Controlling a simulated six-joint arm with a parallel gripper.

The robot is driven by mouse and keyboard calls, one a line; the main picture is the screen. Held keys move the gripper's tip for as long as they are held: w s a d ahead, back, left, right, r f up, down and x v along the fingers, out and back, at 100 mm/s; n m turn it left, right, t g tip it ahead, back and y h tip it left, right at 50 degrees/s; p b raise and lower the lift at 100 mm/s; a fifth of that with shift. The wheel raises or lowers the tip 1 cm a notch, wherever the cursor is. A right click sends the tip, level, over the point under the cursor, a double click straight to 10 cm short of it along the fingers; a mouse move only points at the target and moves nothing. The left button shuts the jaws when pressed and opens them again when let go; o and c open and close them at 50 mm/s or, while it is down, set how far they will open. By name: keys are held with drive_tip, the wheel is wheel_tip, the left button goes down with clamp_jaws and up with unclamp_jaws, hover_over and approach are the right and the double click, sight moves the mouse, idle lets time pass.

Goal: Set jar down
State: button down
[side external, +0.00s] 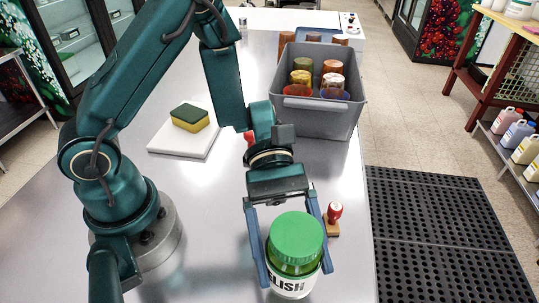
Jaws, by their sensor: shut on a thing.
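The jar (291,268) has a green screw lid, dark green contents and a white label with black letters that read "ELISH". It stands roughly upright at the front of the steel table (215,240), close to the camera. My gripper (293,255) is shut on the jar, with one blue finger on each side of it. The jar's base is near the bottom of the picture. I cannot tell whether it touches the table or hangs just above it.
A grey bin (330,115) with several upturned cups stands behind my gripper. A small stamp with a red and white knob (334,213) is just right of the jar. A yellow and green sponge (190,117) lies on a white board (170,141). The table's right edge is near.

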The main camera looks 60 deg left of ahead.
drive_tip(key=shift+d+f, duration=0.1)
drive_tip(key=shift+f, duration=1.95)
drive_tip(key=shift+f, duration=0.1)
unclamp_jaws()
